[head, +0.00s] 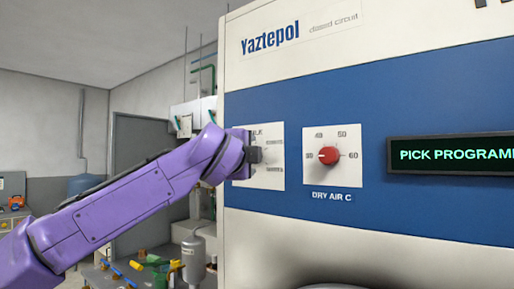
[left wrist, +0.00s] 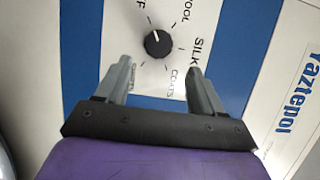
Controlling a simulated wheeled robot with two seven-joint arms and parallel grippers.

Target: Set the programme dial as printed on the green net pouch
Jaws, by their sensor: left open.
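The programme dial is a black knob (left wrist: 158,43) with a white mark on a white plate in the left wrist view. Readable words around it include SILK, COATS and the cut-off ends of OFF and WOOL. The mark points up in that picture, towards the OFF side. My left gripper (left wrist: 158,66) is open, its fingers below and to either side of the knob, apart from it. In the head view the left gripper (head: 256,155) hides the knob in front of the plate (head: 270,179). The green net pouch and my right gripper are not in view.
A red DRY AIR C dial (head: 328,156), mark towards the left, sits right of the programme plate. A display (head: 450,154) reads PICK PROGRAMM, cut off. The machine's blue and white front (head: 370,225) fills the right. Tools (head: 150,270) lie low at the left.

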